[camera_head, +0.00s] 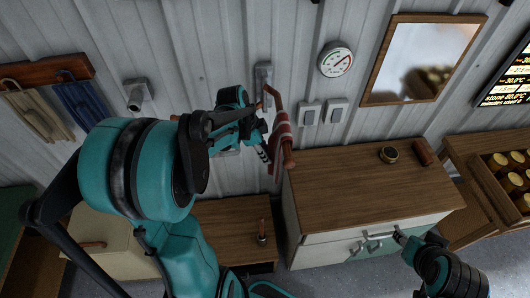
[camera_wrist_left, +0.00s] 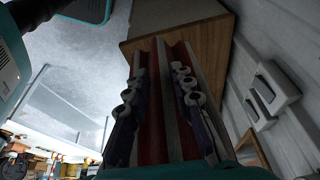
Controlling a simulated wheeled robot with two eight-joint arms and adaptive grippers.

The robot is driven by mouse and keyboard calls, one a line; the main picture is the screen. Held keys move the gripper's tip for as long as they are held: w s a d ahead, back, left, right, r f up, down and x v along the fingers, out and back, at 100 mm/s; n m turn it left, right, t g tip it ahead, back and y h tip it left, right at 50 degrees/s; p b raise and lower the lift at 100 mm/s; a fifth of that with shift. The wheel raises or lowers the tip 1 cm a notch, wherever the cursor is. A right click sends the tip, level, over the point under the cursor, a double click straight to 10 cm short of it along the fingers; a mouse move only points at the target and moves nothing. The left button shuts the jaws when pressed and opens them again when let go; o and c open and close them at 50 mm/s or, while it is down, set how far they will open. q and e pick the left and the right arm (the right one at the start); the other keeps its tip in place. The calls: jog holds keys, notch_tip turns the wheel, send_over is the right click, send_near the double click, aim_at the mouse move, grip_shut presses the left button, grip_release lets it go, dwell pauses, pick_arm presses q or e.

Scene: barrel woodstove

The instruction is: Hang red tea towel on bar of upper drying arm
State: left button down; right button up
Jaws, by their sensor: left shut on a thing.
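The red tea towel (camera_head: 282,130), with pale stripes, hangs as a narrow folded strip beside a brown bar (camera_head: 274,97) in front of the wall. My left gripper (camera_head: 266,142) is shut on the towel from the left. In the left wrist view the striped towel (camera_wrist_left: 157,110) runs between both fingers (camera_wrist_left: 160,90). The bar reaches out from a metal wall bracket (camera_head: 263,76); a brown rounded end (camera_head: 288,160) shows below the towel. I cannot tell whether the towel lies over the bar.
A wood-topped cabinet (camera_head: 350,180) stands right of the towel, with a small round object (camera_head: 389,154) on top. Switches (camera_head: 310,114), a dial (camera_head: 335,60) and a mirror (camera_head: 422,60) are on the wall. A rack (camera_head: 45,72) with cloths hangs at left.

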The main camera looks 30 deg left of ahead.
pick_arm(q)
jog(key=shift+f, duration=0.15)
jog(key=c, duration=1.2)
grip_release()
jog(key=v, duration=1.2)
